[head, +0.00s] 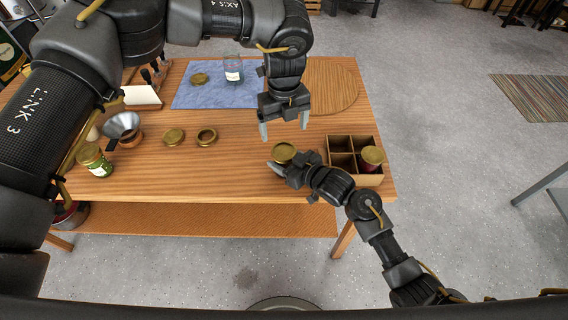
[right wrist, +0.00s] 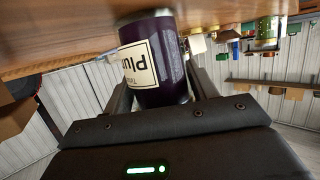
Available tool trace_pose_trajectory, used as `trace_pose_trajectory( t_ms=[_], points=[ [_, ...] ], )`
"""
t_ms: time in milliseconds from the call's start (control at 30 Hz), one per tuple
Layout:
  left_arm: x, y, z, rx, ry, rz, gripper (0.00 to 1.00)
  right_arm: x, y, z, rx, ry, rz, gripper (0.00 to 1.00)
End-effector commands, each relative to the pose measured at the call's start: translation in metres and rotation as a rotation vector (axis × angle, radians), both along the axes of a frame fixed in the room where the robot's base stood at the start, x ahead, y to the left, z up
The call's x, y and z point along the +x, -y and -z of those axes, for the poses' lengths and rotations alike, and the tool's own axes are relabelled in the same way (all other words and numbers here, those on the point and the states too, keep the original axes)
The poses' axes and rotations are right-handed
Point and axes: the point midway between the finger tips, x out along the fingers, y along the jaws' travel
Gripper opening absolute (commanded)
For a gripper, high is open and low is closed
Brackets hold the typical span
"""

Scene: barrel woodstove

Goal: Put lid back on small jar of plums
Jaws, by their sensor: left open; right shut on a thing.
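A dark purple jar labelled "Plu…" (right wrist: 155,62) is between the fingers of my right gripper (right wrist: 160,85) in the right wrist view. In the head view my right gripper (head: 282,164) is low at the table's front edge, left of the crate. A gold lid (head: 283,152) shows there at the top of the jar; I cannot tell whether it is seated or loose. The jar's body is mostly hidden there. My left gripper (head: 284,128) is open and empty, fingers pointing down, above and behind that lid, apart from it.
A divided crate (head: 343,144) holds a red, gold-lidded jar (head: 372,160). A gold lid (head: 173,137) and a gold ring (head: 206,137) lie mid-table. A green-labelled jar (head: 94,160) and funnel (head: 123,128) stand left. A blue cloth (head: 205,97) bears a glass jar (head: 233,70).

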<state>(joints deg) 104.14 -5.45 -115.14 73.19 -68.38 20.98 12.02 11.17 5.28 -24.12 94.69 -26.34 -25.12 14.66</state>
Motion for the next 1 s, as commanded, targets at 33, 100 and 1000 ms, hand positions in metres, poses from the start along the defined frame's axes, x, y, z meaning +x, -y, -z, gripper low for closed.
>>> trace_pose_trajectory(
  t_ms=[33, 100, 1000],
  points=[
    [0.0, 0.0, 0.0, 0.0, 0.0, 0.0, 0.84, -0.0001, 0.0002, 0.0003, 0.0, 0.0, 0.0, 0.13],
    [0.0, 0.0, 0.0, 0.0, 0.0, -0.008, 0.77, -0.0001, 0.0002, 0.0003, -0.001, -0.001, 0.0, 0.04],
    [0.0004, 0.0031, 0.0003, -0.008, -0.002, -2.041, 0.77, 0.0, 0.0003, 0.0004, -0.001, -0.001, 0.0, 0.0]
  ],
)
